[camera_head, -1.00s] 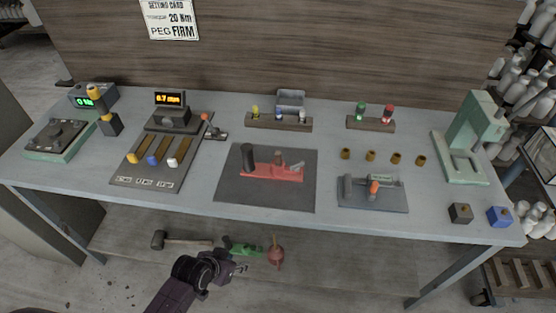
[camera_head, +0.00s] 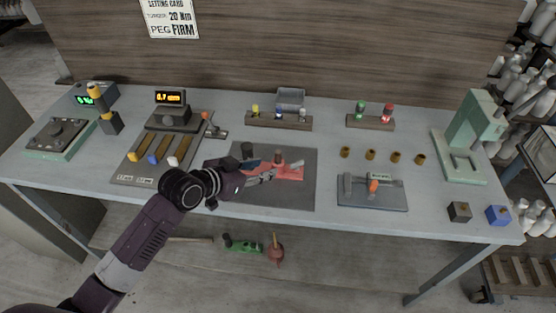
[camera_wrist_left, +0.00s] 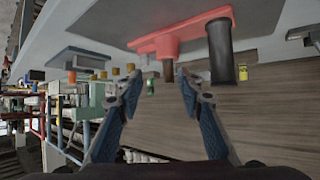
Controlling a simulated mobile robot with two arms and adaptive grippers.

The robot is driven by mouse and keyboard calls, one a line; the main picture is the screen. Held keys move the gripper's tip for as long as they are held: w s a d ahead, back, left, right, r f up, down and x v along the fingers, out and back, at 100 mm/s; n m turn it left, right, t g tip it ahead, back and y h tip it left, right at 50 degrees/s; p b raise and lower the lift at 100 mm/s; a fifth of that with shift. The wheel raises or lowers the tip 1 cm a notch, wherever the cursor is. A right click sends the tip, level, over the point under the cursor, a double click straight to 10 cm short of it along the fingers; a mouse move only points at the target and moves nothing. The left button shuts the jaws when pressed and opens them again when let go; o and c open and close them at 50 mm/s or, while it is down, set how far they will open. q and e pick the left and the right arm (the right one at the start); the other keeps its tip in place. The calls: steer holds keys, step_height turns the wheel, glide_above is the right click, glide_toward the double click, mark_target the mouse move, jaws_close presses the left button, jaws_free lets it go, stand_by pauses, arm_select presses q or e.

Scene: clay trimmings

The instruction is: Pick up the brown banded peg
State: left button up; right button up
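In the left wrist view, the peg (camera_wrist_left: 168,69) hangs down from the red fixture (camera_wrist_left: 185,32) because the picture is inverted. My left gripper (camera_head: 262,172) is over the dark mat, just left of the peg. In the left wrist view, the left gripper (camera_wrist_left: 160,77) is open and empty, its fingertips spread with the peg showing between them, nearer the right one. My right gripper is not in view.
The fixture sits on a dark mat (camera_head: 235,195). A grey fixture (camera_head: 360,200) with an orange knob is to the right. Several brass bushings (camera_head: 370,155) stand behind it.

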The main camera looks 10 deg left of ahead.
mark_target(277, 152)
arm_select(q)
steer(key=shift+t, duration=0.3)
steer(key=w, duration=0.2)
steer(key=w+d, duration=0.1)
steer(key=w, duration=0.1)
steer(key=shift+r, duration=0.4)
steer(key=shift+r+p+x, duration=0.1)
steer(key=shift+p+x, duration=0.45)
steer(key=shift+x, duration=0.4)
steer(key=shift+r+p+x, duration=0.15)
steer(key=shift+p+x, duration=0.35)
steer(key=shift+x, duration=1.35)
steer(key=shift+s, duration=0.1)
steer(key=shift+c, duration=0.6)
jaws_close()
